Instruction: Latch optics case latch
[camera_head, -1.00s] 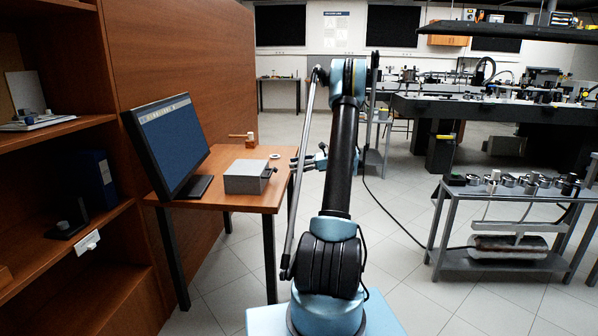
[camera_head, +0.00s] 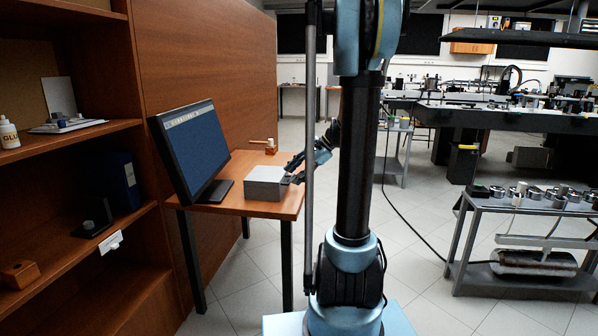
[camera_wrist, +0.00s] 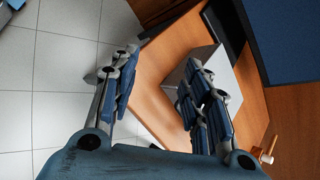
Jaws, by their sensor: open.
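The optics case (camera_head: 266,181) is a small light-grey box on the wooden table, and its lid looks closed. It also shows in the wrist view (camera_wrist: 226,72), partly covered by the fingers. The latch is at the case's right side, close to my fingers, and I cannot make out whether it is fastened. My gripper (camera_head: 292,172) is at the right side of the case with its fingers pointing left towards it. In the wrist view my gripper (camera_wrist: 160,88) is open, its fingers spread wide with nothing between them. I cannot tell whether a finger touches the case.
The wooden table (camera_head: 225,204) also bears a monitor (camera_head: 190,150) left of the case and a small wooden item (camera_head: 270,147) behind it. Wooden shelves (camera_head: 70,180) stand at the left. A metal cart (camera_head: 520,235) is at the right, with free tiled floor between.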

